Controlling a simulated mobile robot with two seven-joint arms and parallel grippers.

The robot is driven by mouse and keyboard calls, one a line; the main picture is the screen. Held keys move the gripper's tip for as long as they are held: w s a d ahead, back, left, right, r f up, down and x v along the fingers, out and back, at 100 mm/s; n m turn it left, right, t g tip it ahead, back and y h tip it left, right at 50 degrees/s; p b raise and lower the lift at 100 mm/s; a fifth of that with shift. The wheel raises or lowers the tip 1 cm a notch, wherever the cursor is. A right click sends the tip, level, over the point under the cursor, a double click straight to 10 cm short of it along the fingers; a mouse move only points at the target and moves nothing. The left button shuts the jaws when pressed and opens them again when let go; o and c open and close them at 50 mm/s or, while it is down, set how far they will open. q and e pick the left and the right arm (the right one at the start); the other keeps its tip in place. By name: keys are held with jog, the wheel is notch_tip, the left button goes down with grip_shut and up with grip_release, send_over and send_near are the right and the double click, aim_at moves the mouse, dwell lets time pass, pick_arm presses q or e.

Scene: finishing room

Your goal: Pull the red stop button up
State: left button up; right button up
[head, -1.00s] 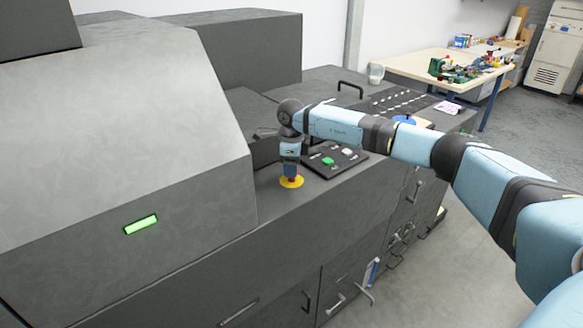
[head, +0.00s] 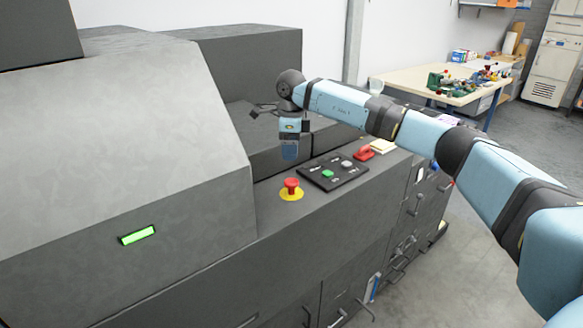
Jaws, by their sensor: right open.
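The red stop button (head: 291,184) stands on a round yellow base (head: 291,195) on the grey machine's ledge. It is uncovered and fully in view. My right gripper (head: 289,158) points down above and behind the button, apart from it. It is open with nothing seen between its fingers. My left gripper is not in the head view.
Right of the button is a black control panel (head: 333,171) with a green button (head: 327,174) and a pale one. A red item (head: 364,153) lies beyond it. The machine's sloped hood (head: 120,130) rises at left. A workbench (head: 430,82) stands far back.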

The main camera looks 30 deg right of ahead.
notch_tip(320, 180, up, 4)
jog(key=shift+f, duration=0.1)
dwell(0.6)
